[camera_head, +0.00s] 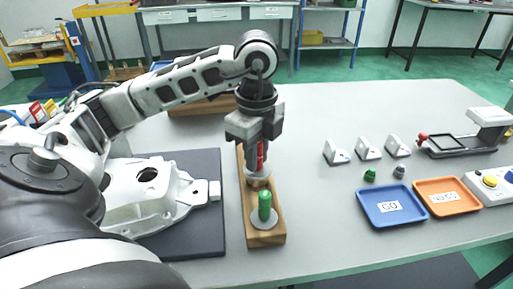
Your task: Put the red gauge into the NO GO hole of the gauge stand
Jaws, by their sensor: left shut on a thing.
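My left gripper (257,136) points down over the wooden gauge stand (278,238) and is shut on the red gauge (261,157). The red gauge is upright, with a pale disc and a brownish lower part beneath the red handle, above the back part of the stand. I cannot tell whether its lower end is inside a hole. A green gauge (265,203) stands upright at the near end of the stand, on a pale disc. Any NO GO marking is not readable. My right gripper is not in view.
An aluminium casting (150,195) lies on a dark mat (205,240) left of the stand. To the right are a blue GO tray (391,221), an orange tray (447,210), several small white blocks (368,149) and a grey clamp-like device (487,117). The table between is clear.

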